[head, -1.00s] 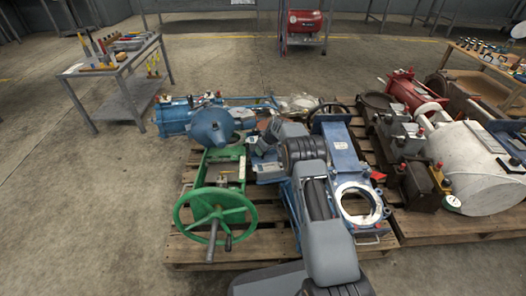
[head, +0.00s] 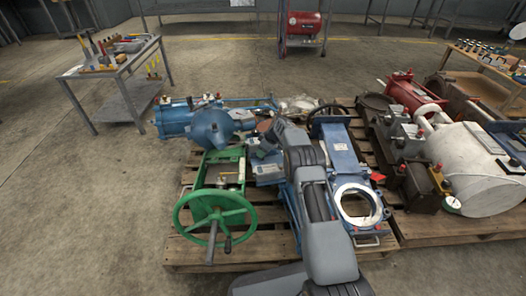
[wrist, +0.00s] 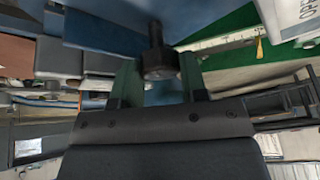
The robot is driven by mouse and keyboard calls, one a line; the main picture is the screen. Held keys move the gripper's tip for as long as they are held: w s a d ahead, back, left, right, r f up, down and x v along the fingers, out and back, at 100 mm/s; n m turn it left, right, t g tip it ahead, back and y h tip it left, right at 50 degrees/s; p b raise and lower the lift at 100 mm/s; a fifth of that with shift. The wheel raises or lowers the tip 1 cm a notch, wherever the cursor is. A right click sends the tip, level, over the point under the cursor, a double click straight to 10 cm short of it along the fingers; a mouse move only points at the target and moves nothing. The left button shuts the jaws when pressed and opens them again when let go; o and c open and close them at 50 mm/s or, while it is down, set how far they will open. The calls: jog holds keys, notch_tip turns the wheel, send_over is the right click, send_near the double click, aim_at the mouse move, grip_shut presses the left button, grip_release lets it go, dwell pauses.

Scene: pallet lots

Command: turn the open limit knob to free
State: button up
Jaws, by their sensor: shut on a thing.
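In the wrist view, a dark round knob (wrist: 158,62) on a short stem stands between the two fingers of my gripper (wrist: 159,70). The gripper is shut on it. Behind the knob is a blue surface (wrist: 105,32). A white plate (wrist: 298,10) with letters reading like "OPE" shows at the upper right, partly cut off. A white scale (wrist: 222,40) with a yellow pointer (wrist: 260,48) lies along a green part. Any setting marks around the knob cannot be made out. In the head view my arm hides the knob.
A green valve frame with a handwheel (head: 216,222) stands left of my arm on the pallet (head: 262,250). A blue valve with a round opening (head: 358,204) is right of it. A blue cylinder (head: 173,118) lies behind. Open floor is at the left.

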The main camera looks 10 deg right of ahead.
jog(key=o, duration=0.9)
jog(key=p+v, duration=0.5)
jog(key=v, duration=0.8)
jog(key=shift+d+r+p, duration=0.1)
jog(key=shift+r+p, duration=0.2)
jog(key=shift+r, duration=0.05)
